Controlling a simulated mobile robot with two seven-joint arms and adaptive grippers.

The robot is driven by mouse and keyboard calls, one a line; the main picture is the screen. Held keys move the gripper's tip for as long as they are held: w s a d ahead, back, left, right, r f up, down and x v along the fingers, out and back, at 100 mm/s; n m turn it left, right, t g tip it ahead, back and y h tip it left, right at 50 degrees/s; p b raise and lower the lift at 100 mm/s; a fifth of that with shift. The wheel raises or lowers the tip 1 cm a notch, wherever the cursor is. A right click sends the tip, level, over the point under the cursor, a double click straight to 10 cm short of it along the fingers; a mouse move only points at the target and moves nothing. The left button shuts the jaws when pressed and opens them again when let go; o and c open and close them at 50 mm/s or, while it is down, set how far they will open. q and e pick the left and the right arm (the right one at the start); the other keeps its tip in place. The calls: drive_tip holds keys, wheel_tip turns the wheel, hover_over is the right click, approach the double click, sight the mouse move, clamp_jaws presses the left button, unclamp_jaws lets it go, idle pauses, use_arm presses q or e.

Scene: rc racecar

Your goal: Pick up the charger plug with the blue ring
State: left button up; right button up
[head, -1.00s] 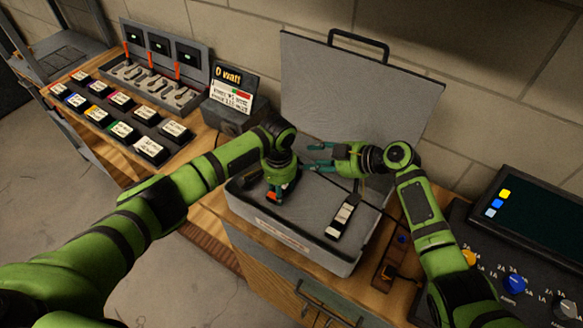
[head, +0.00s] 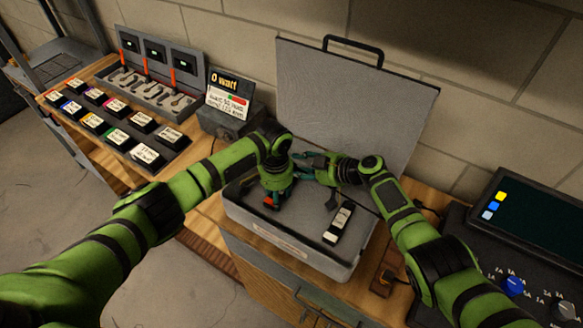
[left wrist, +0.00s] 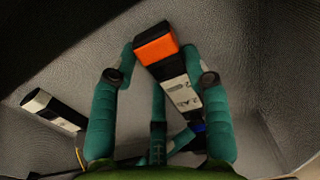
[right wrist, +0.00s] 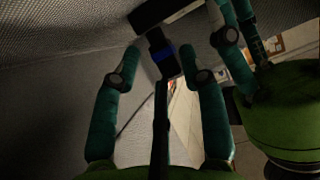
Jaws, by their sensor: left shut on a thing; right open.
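My left gripper (head: 277,193) is shut on a dark pack with an orange end (left wrist: 155,45) and a white label, above the case floor. A blue ring (left wrist: 198,127) shows near the pack's lower end in the left wrist view. In the right wrist view, the dark charger plug with the blue ring (right wrist: 163,52) lies between the fingertips of my right gripper (right wrist: 160,60), which is open. My right gripper (head: 304,166) is close beside the left one in the head view, where the plug is hidden. I cannot tell whether the right fingers touch it.
The open grey case (head: 290,240) has its lid (head: 355,100) raised behind my grippers. A black-and-white pack (head: 338,222) lies on its floor. A watt display (head: 230,95) and labelled packs (head: 120,137) stand left. A control panel (head: 530,240) is at right.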

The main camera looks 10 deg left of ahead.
drive_tip(key=shift+x, duration=0.85)
drive_tip(key=shift+s, duration=0.1)
drive_tip(key=shift+c, duration=0.4)
drive_tip(key=c, duration=0.5)
drive_tip(key=shift+c, duration=0.3)
drive_tip(key=shift+r, duration=0.1)
